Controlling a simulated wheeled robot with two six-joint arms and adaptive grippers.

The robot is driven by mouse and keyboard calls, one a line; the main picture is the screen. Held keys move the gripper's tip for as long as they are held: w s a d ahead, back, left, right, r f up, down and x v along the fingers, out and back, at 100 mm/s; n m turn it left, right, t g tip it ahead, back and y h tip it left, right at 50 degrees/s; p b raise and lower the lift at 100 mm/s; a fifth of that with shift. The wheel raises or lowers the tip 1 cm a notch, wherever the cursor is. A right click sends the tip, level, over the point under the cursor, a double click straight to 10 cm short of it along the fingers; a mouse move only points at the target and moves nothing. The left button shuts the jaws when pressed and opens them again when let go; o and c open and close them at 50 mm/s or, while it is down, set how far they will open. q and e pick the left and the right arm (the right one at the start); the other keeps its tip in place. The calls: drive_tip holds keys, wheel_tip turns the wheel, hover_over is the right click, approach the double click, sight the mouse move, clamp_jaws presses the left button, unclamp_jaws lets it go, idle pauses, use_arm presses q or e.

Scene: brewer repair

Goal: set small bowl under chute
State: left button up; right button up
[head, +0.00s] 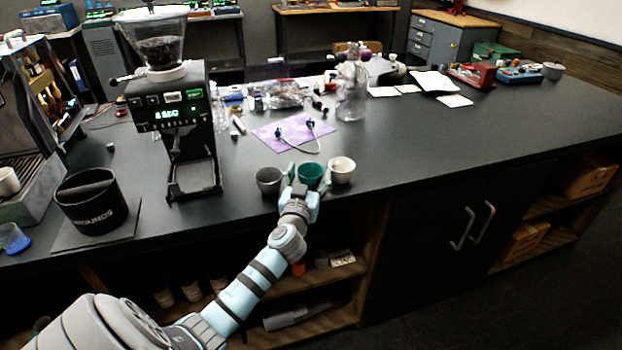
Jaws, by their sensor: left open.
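Three small bowls stand in a row near the counter's front edge: a grey one (269,180), a green one (311,174) and a white one (342,169). My left gripper (309,181) is open at the green bowl, with one finger on each side of it. I cannot tell whether the fingers touch it. The coffee grinder (179,120) stands to the left, with a clear hopper and a lit display. Its chute is at the front, above an empty tray (194,178). My right gripper is not in view.
A black grounds bin (92,205) stands on a dark mat left of the grinder. A purple cloth (276,137) with a cable and a glass vessel (351,92) lie behind the bowls. The counter between the grinder and the grey bowl is clear.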

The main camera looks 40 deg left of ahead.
use_arm(q)
drive_tip(key=shift+s, duration=0.1)
drive_tip(key=c, duration=1.1)
wheel_tip(320, 180, up, 20)
drive_tip(key=p, duration=0.6)
drive_tip(key=d+r+m+t+h, duration=0.2)
drive_tip(key=d+r+m+h, duration=0.1)
drive_tip(key=d+r+h, duration=0.3)
drive_tip(key=s+d+f+m+g+h, duration=0.1)
drive_tip(key=s+d+f+m+h, duration=0.25)
drive_tip(key=s+d+h, duration=0.35)
drive_tip(key=s+d+f+m+g+h, duration=0.1)
drive_tip(key=s+d+f+m+h, duration=0.25)
drive_tip(key=d, duration=0.55)
drive_tip(key=s+d+f+m, duration=0.1)
drive_tip(key=s+d+f, duration=0.1)
drive_tip(key=s+f, duration=0.6)
drive_tip(key=shift+s, duration=0.7)
drive_tip(key=shift+h, duration=0.25)
